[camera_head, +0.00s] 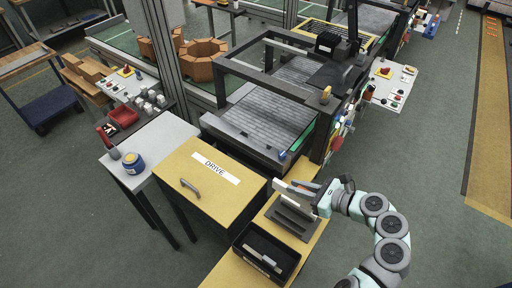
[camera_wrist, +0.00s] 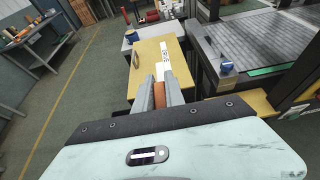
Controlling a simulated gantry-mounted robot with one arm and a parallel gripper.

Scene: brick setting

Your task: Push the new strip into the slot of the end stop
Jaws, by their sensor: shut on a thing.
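My gripper (camera_head: 300,190) is at the yellow bench, with its fingers pointing left. A dark grey slotted block (camera_head: 293,218), seemingly the end stop, sits on the bench just below the gripper in the head view. A pale piece shows along its upper edge. I cannot tell whether the held strip touches the block; the block is not clearly seen in the wrist view.
A black bin (camera_head: 243,240) with pale strips inside stands on the bench in front of the block. A yellow cabinet (camera_head: 215,205) labelled DRIVE is to the left. The conveyor (camera_head: 265,120) with its dark frame lies behind. Open floor lies to the right.

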